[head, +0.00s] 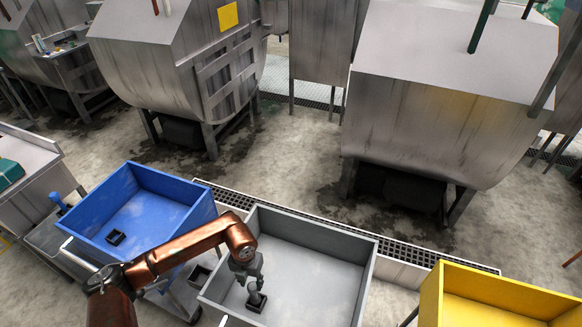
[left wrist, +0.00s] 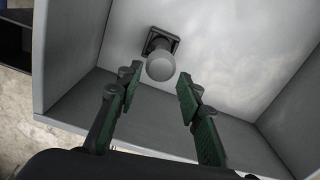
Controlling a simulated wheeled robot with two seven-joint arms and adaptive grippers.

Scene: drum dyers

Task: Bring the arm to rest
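My left arm reaches in from the lower left over the grey bin (head: 318,234), and its gripper (head: 254,284) hangs inside the bin. A small dark square piece (head: 257,302) lies on the bin floor just below the gripper. In the left wrist view the left gripper (left wrist: 158,88) is open, with its two green-padded fingers apart and nothing between them. There the piece shows as a dark square base (left wrist: 160,36) with a round grey knob (left wrist: 160,66), just past the fingertips. My right gripper does not show.
A blue bin (head: 171,179) with a small dark square piece (head: 115,238) stands at left. Another dark square piece (head: 199,274) is between the blue and grey bins. A yellow bin (head: 508,282) stands at right. Large steel drums (head: 440,130) stand behind a floor grate (head: 330,231).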

